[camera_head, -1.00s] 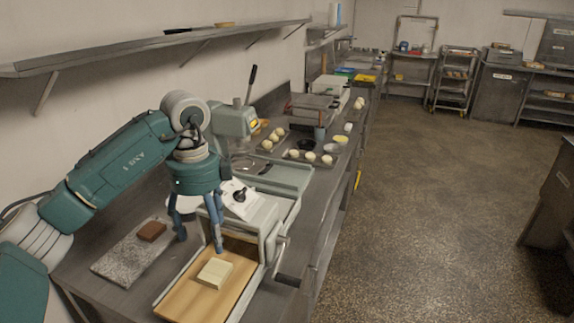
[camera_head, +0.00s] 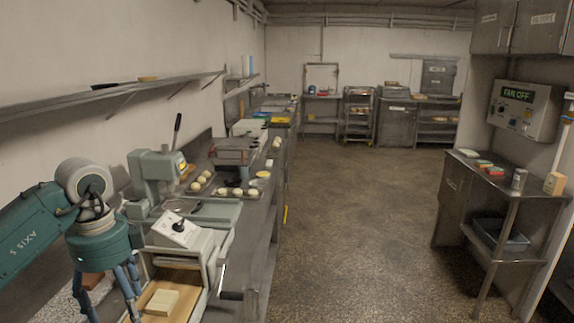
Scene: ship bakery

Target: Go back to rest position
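My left gripper (camera_head: 108,303) hangs down at the lower left, at the end of my teal arm. Its two blue fingers stand apart with nothing seen between them. It is left of a pale block (camera_head: 160,302) on a wooden board (camera_head: 183,279) under a grey machine (camera_head: 188,240). A reddish-brown block (camera_head: 93,280) is partly hidden behind the gripper. My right gripper is not in view.
A long metal counter (camera_head: 258,222) on the left carries dough balls on trays and a mixer-like machine (camera_head: 158,172). A wall shelf (camera_head: 110,95) runs above it. A metal table (camera_head: 510,180) stands at right below a "FAN OFF" panel (camera_head: 524,110). The middle floor is clear.

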